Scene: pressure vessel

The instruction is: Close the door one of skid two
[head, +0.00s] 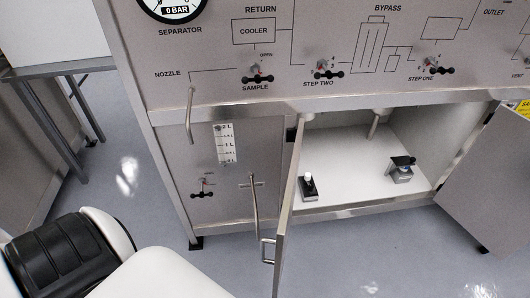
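A grey panel cabinet stands in the head view with its lower compartment (345,160) open. A left door (286,225) stands swung out towards me, seen nearly edge-on. Its small metal handle (267,251) sticks out on the left side. A right door (490,180) also stands swung out, cut off by the right edge. No label shows which is door one, or which skid this is. Neither of my grippers is in view. A white and black part, mine, fills the lower left.
A black-and-white device (308,187) and a dark-topped device (402,169) stand on the white compartment floor. A curved nozzle pipe (189,115) and a vertical metal bar (254,207) stick out left of the opening. Grey floor (380,255) is clear in front.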

